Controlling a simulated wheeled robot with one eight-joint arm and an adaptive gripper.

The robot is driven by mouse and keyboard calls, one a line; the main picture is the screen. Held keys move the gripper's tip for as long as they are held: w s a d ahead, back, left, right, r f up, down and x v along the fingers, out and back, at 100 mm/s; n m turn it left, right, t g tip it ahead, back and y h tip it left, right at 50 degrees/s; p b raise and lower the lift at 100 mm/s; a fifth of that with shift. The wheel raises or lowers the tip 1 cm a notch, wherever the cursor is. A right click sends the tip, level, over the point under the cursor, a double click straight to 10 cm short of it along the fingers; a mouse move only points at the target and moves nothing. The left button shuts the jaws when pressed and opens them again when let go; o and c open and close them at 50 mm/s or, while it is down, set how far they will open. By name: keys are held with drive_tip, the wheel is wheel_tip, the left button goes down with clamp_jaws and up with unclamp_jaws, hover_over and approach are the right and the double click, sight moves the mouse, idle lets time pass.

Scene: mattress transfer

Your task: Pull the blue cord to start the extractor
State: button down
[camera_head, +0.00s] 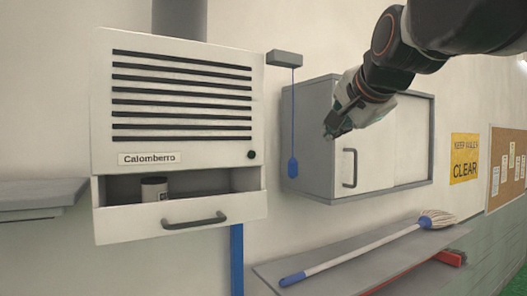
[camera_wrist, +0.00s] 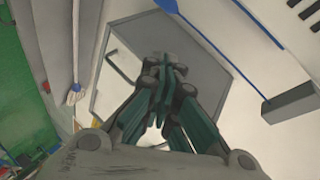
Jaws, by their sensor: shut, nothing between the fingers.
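A blue cord (camera_head: 292,115) hangs straight down from a small grey box (camera_head: 285,58) at the upper right of the white extractor (camera_head: 180,105). A blue pull handle (camera_head: 292,167) is at its lower end. In the wrist view the cord (camera_wrist: 222,54) runs diagonally at the upper right, apart from my fingers, and the grey box (camera_wrist: 292,102) shows at the right. My gripper (camera_head: 328,134) is shut and empty, to the right of the cord in the head view, in front of the grey wall cabinet. My fingertips (camera_wrist: 165,70) also show in the wrist view.
The wall cabinet (camera_head: 380,150) has a dark door handle. The extractor's lower drawer (camera_head: 180,217) is open with a can (camera_head: 154,189) in it. A mop (camera_head: 350,255) lies on a shelf below. A yellow sign (camera_head: 464,158) is at the right.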

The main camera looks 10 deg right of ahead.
sight(293, 168)
drive_tip(key=shift+w+f, duration=0.1)
drive_tip(key=a+f+p+x, duration=0.1)
drive_tip(key=a+p+x, duration=0.1)
drive_tip(key=x, duration=1)
drive_tip(key=shift+a+f+p, duration=0.25)
drive_tip(key=shift+a+p, duration=0.05)
drive_tip(key=shift+a, duration=0.05)
wheel_tip(293, 168, down, 2)
drive_tip(key=shift+f+b, duration=0.1)
drive_tip(key=shift+b, duration=0.4)
